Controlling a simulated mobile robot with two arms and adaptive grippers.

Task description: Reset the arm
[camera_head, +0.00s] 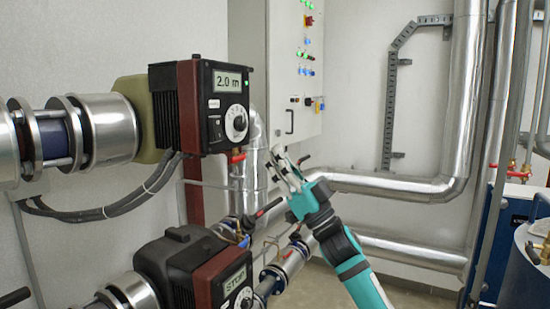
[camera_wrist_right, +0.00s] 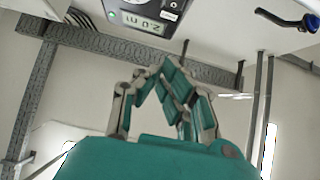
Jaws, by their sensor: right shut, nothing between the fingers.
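My right gripper (camera_head: 281,163) is in the middle of the head view, at the end of a teal arm that comes in from the lower right. It points up and left, below and to the right of the upper pump controller (camera_head: 214,108), whose display reads 2.0 m. In the right wrist view the fingers of my right gripper (camera_wrist_right: 173,65) come together at the tips with nothing between them. The upper controller also shows upside down at the top of that view (camera_wrist_right: 142,18). My left gripper is in neither view.
A lower pump controller (camera_head: 222,284) showing STOP sits at the bottom. Silver pipes (camera_head: 390,185) run behind my right arm. A white control cabinet (camera_head: 290,75) hangs on the back wall. A blue unit (camera_head: 520,240) stands at the right.

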